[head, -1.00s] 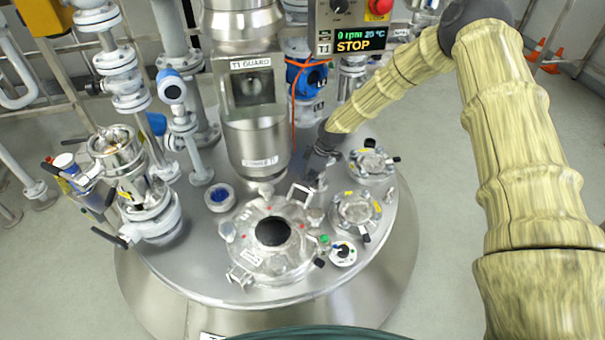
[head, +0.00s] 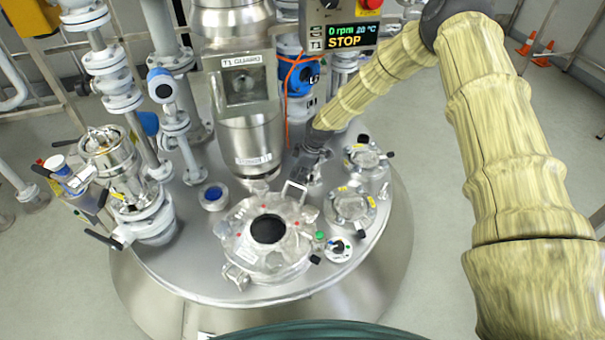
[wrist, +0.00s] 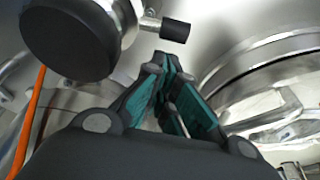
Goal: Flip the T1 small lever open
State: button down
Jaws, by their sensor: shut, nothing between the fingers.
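The T1 vessel top carries a round metal lid (head: 233,250) with a dark centre opening. Two smaller round ports, one nearer (head: 351,207) and one farther (head: 366,158), sit to its right with small black-tipped handles; I cannot tell which handle is the T1 small lever. My gripper (head: 297,190) is low over the vessel top, just behind the lid. In the wrist view my gripper (wrist: 170,85) is shut and empty, with teal pads. A short black-tipped metal stem (wrist: 175,30) shows just beyond the fingertips, apart from them as far as I can see.
A large black round part (wrist: 70,38) is close at upper left in the wrist view. The T1 GUARD column (head: 250,135) stands behind and left of the gripper. An orange cable (head: 287,105) hangs nearby. The control box (head: 345,37) reads STOP. Pipes and valves crowd the left.

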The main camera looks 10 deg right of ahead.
jog(key=shift+w+a+f, duration=0.15)
jog(key=shift+a, duration=0.3)
jog(key=shift+w+a+f, duration=0.1)
jog(key=shift+w+a, duration=0.05)
jog(key=shift+a, duration=0.25)
jog(key=w+v, duration=0.1)
jog(key=v, duration=0.9)
jog(key=shift+s, duration=0.35)
jog(key=shift+r+p, duration=0.2)
jog(key=shift+p, duration=0.15)
